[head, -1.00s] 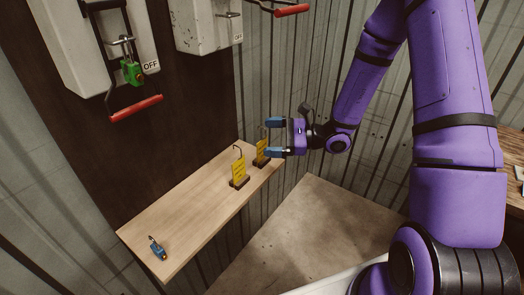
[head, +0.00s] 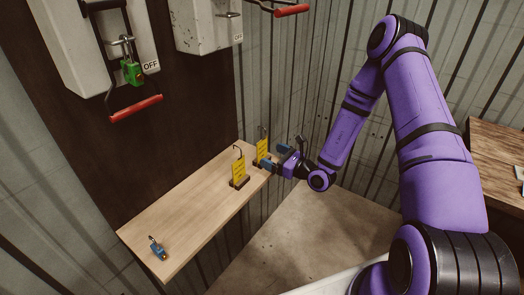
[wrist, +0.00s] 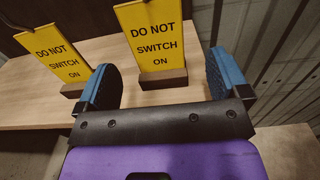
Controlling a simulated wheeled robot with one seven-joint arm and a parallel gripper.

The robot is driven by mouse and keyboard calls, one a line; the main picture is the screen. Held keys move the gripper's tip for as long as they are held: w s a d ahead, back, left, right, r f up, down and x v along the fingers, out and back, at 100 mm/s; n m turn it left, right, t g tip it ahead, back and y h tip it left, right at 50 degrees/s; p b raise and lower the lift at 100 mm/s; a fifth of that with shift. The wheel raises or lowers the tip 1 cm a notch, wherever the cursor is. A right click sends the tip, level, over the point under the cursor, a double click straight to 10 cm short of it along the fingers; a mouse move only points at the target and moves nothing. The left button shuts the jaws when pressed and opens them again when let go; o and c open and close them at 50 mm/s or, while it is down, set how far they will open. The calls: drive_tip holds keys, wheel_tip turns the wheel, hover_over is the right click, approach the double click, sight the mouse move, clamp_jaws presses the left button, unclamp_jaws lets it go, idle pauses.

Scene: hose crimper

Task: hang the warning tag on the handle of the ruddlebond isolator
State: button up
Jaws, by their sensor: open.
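Two yellow warning tags with hooks stand upright in dark holders on the wooden shelf: a nearer tag (head: 239,171) and a farther tag (head: 262,150). The wrist view reads "DO NOT SWITCH ON" on the nearer tag (wrist: 55,54) and the farther tag (wrist: 153,38). My gripper (head: 274,156) is open and empty, low at the shelf's far end. Its blue fingers point at the farther tag, which shows between them and ahead. Two isolator boxes hang above, a left one (head: 62,50) and a right one (head: 203,28), each with a red-gripped handle. No name marking ruddlebond is readable.
A green padlock (head: 132,72) hangs at the left isolator, beside its OFF label. A blue padlock (head: 158,249) lies at the shelf's (head: 195,215) near end. The shelf between it and the tags is clear. A corrugated wall (head: 300,90) stands behind my gripper.

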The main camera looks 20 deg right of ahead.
sight(262, 151)
drive_tip(key=shift+x, duration=3.5)
drive_tip(key=shift+s+a+r, duration=0.1)
drive_tip(key=shift+s+a, duration=0.05)
drive_tip(key=c, duration=1)
